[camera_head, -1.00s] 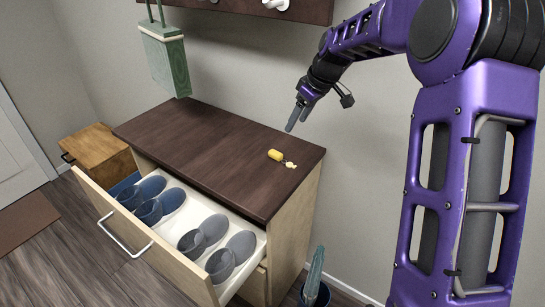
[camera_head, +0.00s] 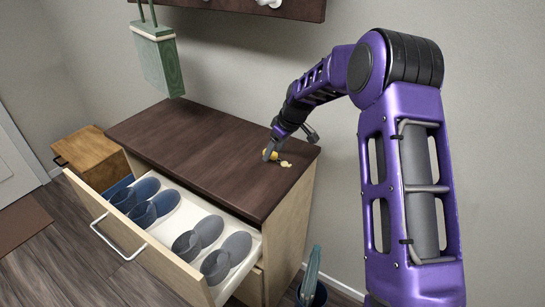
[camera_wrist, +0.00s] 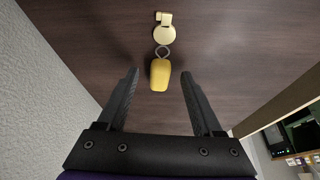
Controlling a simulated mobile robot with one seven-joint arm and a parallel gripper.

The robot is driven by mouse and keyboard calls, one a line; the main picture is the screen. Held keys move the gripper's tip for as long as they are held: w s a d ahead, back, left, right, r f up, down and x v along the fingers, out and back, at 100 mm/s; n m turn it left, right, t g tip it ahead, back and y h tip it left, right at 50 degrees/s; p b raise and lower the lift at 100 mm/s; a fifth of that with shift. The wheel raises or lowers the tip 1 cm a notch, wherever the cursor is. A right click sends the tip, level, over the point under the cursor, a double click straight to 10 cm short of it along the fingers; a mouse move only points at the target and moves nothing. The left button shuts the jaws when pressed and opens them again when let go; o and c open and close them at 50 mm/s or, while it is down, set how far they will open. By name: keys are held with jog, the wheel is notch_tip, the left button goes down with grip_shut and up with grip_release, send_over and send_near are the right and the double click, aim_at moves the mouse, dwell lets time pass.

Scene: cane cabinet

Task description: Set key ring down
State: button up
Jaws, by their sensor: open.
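The key ring (camera_wrist: 160,74) lies on the dark brown cabinet top (camera_head: 190,140), near its right end. It has a yellow fob, a metal loop and a pale cream key (camera_wrist: 164,28). In the head view the key ring (camera_head: 285,163) is partly hidden behind my fingers. My gripper (camera_head: 268,155) points down at the fob. In the wrist view my gripper (camera_wrist: 159,78) is open, with one finger on each side of the yellow fob and a gap to both.
Below, an open drawer (camera_head: 178,236) holds several grey and blue slippers. A green bag (camera_head: 158,62) hangs over the back left of the cabinet. A wooden box (camera_head: 88,152) stands at left. A dark container with an umbrella (camera_head: 312,285) stands at right. Most of the top is clear.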

jog(key=shift+w+a+f, duration=0.1)
jog(key=shift+f, duration=0.2)
grip_shut()
jog(key=shift+r, duration=0.1)
